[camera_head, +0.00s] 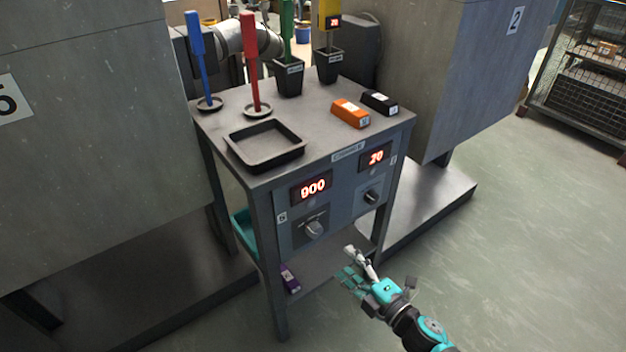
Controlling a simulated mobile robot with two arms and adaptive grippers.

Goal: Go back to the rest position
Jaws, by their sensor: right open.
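My right gripper (357,269) is at the lower middle of the head view, in front of the grey table's (215,122) control panel. Its fingers are apart and nothing is between them. It is apart from the panel's right knob (371,197) and left knob (314,229), and below both. My right arm comes in from the lower right. My left gripper does not show in this view.
The tabletop holds a black tray (265,144), an orange block (350,113), a black block (379,102), upright coloured tools and dark cups. A purple block (290,279) lies on the lower shelf.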

